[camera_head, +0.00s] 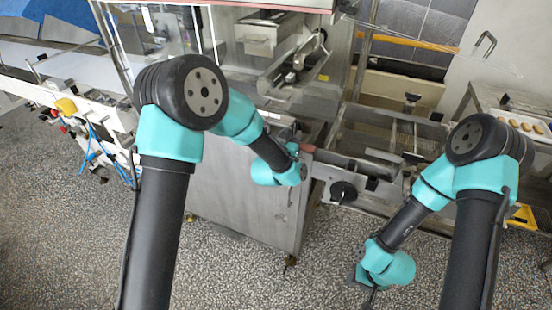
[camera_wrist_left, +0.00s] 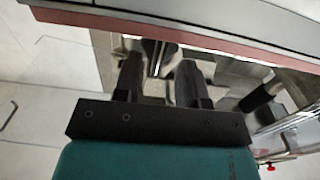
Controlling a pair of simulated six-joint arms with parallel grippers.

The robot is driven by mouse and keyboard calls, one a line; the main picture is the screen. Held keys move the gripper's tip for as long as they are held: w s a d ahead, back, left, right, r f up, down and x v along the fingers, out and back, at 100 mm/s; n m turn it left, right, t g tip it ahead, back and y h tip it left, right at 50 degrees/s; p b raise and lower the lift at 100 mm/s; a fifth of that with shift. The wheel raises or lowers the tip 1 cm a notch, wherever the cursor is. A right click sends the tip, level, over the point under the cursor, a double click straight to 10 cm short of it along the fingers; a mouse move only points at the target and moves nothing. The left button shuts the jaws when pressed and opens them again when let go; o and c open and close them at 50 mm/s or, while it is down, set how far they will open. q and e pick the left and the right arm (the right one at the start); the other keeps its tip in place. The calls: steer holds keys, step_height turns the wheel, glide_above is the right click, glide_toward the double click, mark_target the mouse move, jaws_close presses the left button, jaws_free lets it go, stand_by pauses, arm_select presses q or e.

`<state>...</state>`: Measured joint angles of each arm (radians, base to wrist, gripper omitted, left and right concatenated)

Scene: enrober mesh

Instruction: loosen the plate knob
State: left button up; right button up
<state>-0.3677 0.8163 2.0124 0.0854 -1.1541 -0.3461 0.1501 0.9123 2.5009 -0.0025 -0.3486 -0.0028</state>
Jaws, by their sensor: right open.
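My left gripper (camera_wrist_left: 160,75) reaches under a long red-edged bar (camera_wrist_left: 190,38) in the left wrist view. Its two dark fingers stand apart, with a shiny metal piece (camera_wrist_left: 154,58) between their tips. I cannot tell whether the fingers press on it, or whether it is the plate knob. In the head view the left wrist is at the machine's front, and its fingers are mostly hidden. A round black knob (camera_head: 343,192) sits on the metal frame to its right. My right gripper (camera_head: 371,294) is open, low over the floor, away from the machine; its fingers barely show.
The steel machine cabinet (camera_head: 245,190) stands below my left wrist. A black-gripped handle (camera_wrist_left: 264,93) is close to the right of the left fingers. A tray of biscuits (camera_head: 522,122) is at the far right. The speckled floor (camera_head: 255,270) in front is clear.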

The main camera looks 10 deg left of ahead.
arm_select(q)
steer(key=v, duration=1.5)
steer(key=shift+r, duration=0.1)
steer(key=s+a+f+n+g+y, duration=0.1)
steer(key=s+a+f+g, duration=0.3)
steer(key=f, duration=0.4)
steer(key=s+a+f+n+g, duration=0.1)
steer(key=s+a+f+g, duration=0.25)
steer(key=f, duration=0.55)
steer(key=s+a+f+n+g+y, duration=0.1)
steer(key=s+a+f+n+g, duration=0.15)
steer(key=a+f+g, duration=0.4)
steer(key=s+a+f+g, duration=0.1)
steer(key=s+f+g, duration=0.1)
steer(key=s+f, duration=0.5)
steer(key=s, duration=0.3)
steer(key=shift+n, duration=0.35)
